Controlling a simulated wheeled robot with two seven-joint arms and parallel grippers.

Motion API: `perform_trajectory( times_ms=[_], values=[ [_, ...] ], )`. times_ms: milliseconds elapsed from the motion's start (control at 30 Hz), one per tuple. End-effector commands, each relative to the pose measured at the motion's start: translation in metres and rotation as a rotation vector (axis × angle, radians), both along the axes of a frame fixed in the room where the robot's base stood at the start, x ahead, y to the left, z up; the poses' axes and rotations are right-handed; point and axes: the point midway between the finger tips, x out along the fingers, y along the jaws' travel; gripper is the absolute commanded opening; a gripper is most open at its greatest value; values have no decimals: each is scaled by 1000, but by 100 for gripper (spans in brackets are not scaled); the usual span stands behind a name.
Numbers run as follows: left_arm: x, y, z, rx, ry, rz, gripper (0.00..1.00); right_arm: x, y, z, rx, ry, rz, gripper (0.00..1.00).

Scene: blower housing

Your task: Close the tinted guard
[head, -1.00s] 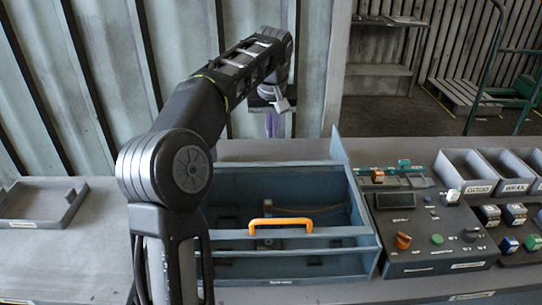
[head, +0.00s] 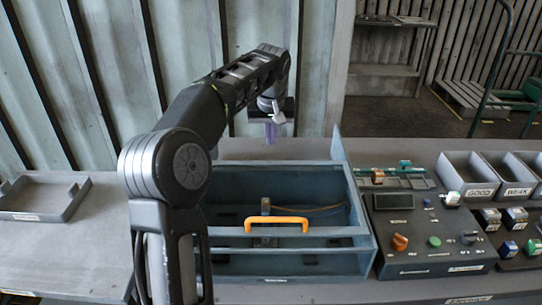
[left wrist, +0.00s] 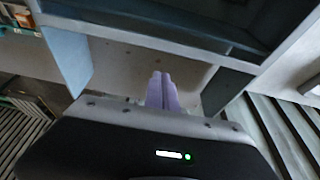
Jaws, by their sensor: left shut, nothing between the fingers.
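The blue-grey blower housing (head: 355,225) is an open-looking box on the bench. An orange handle (head: 276,222) sits on a bar across its front part. I cannot make out clearly where the tinted guard's pane lies or how far it is open. An upright blue fin (head: 337,146) stands at the housing's back right corner. My left gripper (head: 270,138) is behind the housing, fingers down and together, empty. In the left wrist view its purple fingers (left wrist: 162,90) are between two blue fins, with the dark housing at the top. My right gripper is out of view.
A control panel (head: 415,255) with knobs and buttons stands right of the housing, with labelled bins (head: 468,175) beyond it. A grey tray (head: 40,197) lies at the left. My left arm passes over the housing's left side. A corrugated wall is behind.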

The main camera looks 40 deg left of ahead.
Motion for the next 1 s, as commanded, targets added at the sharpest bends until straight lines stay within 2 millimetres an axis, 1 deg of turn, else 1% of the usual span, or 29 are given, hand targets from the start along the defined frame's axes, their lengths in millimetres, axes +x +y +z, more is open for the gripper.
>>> perform_trajectory(
  times_ms=[100, 233, 400, 533, 700, 1000],
  values=[
    [6, 5, -25, -2, 6, 1, 0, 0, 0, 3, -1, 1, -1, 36],
    [13, 10, -50, -3, 4, 1, 0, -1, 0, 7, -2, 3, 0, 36],
    [-6, -4, -48, 0, 0, 0, 0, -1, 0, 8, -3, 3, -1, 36],
    [-14, -11, -48, -1, -1, 1, 0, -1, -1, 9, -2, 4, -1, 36],
    [-18, -14, -49, 0, 0, 1, 0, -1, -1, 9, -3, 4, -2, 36],
    [-18, -14, -49, 0, 0, 1, 0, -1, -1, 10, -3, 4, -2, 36]
  ],
)
